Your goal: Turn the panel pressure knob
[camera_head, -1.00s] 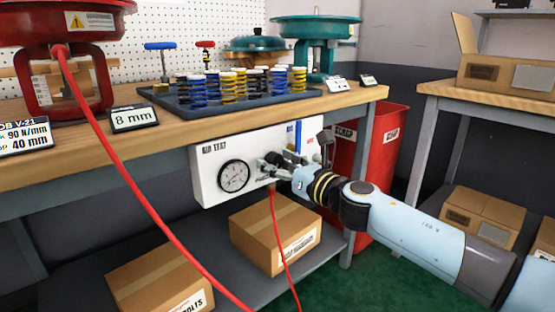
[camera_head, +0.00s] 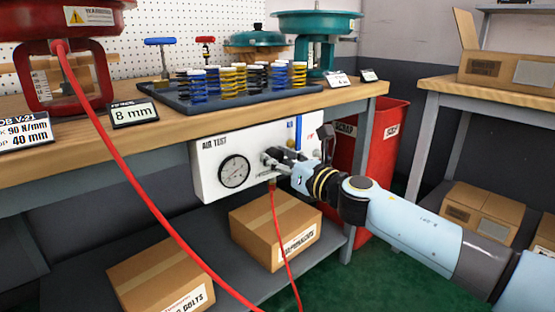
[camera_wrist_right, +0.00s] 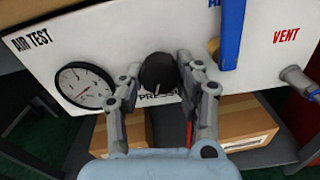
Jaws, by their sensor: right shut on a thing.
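The white air test panel (camera_head: 209,165) hangs under the bench front. Its round pressure gauge (camera_head: 234,172) is on the left; the gauge also shows in the right wrist view (camera_wrist_right: 84,87). The black pressure knob (camera_wrist_right: 158,72) sits right of the gauge, with a light pointer mark on its face. My right gripper (camera_wrist_right: 158,78) has its two fingers on either side of the knob, shut on it. In the head view the right gripper (camera_head: 276,163) covers the knob. My left gripper does not show.
A blue lever (camera_wrist_right: 231,35) and a vent fitting (camera_wrist_right: 297,79) are right of the knob. A red hose (camera_head: 130,180) crosses in front of the bench. Cardboard boxes (camera_head: 275,228) stand on the lower shelf. A red scrap bin (camera_head: 385,165) stands right of the panel.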

